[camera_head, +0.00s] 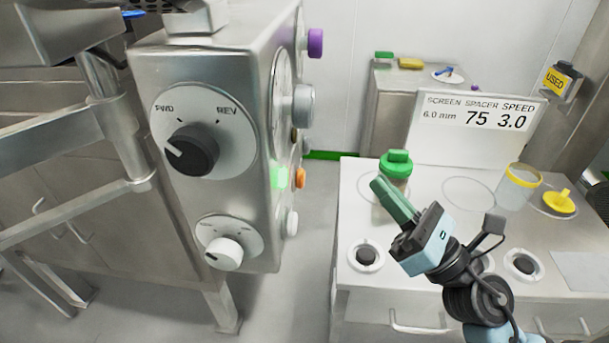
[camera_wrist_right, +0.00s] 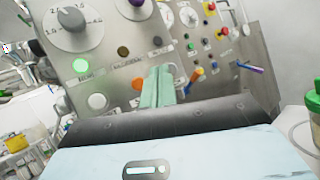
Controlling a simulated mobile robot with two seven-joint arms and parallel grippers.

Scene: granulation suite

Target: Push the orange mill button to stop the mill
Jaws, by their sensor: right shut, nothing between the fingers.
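The orange button (camera_head: 300,178) sticks out from the right-hand side face of the steel control cabinet (camera_head: 205,95), seen edge-on in the head view. In the right wrist view the orange button (camera_wrist_right: 138,83) shows on the panel, just left of my fingertips in the picture. My right gripper (camera_head: 378,184) has green fingers, shut and empty, pointing up and left toward the cabinet. In the head view a clear gap lies between its tips and the button. The gripper also shows in the right wrist view (camera_wrist_right: 159,70). My left gripper is not in view.
A lit green button (camera_wrist_right: 80,66) and dark and white buttons surround the orange one. A purple knob (camera_head: 315,43) juts out higher up. Under my right arm, a steel counter (camera_head: 440,215) holds a green-lidded jar (camera_head: 396,168) close behind the fingers and a sign (camera_head: 478,125).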

